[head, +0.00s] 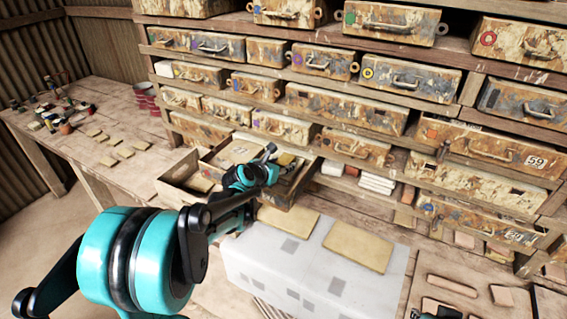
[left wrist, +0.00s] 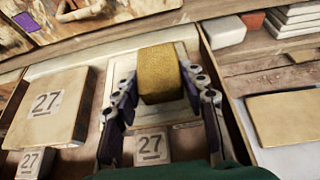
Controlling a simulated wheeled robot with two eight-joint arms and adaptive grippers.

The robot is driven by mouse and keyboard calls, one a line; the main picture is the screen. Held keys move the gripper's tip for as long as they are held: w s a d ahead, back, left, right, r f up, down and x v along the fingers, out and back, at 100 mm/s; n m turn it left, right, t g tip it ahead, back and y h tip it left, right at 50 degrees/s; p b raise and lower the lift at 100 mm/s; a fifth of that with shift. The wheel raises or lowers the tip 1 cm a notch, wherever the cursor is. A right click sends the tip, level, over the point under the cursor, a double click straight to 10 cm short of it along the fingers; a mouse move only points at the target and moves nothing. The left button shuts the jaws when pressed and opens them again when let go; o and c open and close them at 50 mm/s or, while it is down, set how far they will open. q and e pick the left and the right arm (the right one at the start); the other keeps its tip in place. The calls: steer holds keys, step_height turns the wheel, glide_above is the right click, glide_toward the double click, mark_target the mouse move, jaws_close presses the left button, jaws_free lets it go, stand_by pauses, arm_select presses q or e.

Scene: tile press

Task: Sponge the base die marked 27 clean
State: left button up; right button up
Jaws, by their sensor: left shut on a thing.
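My left gripper (left wrist: 160,90) is shut on a yellow-brown sponge (left wrist: 160,72), one finger on each side. In the head view the left gripper (head: 268,160) is over an open drawer (head: 205,152). Inside the drawer, a tan block marked 27 (left wrist: 52,105) lies left of the gripper. Other 27 labels show on a piece between the fingers, nearer the camera (left wrist: 152,147), and at the lower left (left wrist: 32,163). A pale, frame-edged piece (left wrist: 178,112) lies under the sponge; I cannot tell whether they touch. Which piece is the base die is unclear.
A wall of worn, stained drawers (head: 345,100) stands behind. A white-covered block (head: 260,262) with tan slabs (head: 358,247) is in front of the drawer. Small tiles (head: 112,146) lie on the left bench. White bars (head: 376,184) are stacked right of the drawer.

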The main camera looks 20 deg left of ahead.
arm_select(q)
steer(key=shift+s, duration=0.1)
steer(key=shift+s+a+f, duration=0.1)
steer(key=shift+s+a, duration=0.05)
steer(key=shift+s, duration=0.75)
steer(key=shift+s+a, duration=0.15)
steer(key=shift+s, duration=0.7)
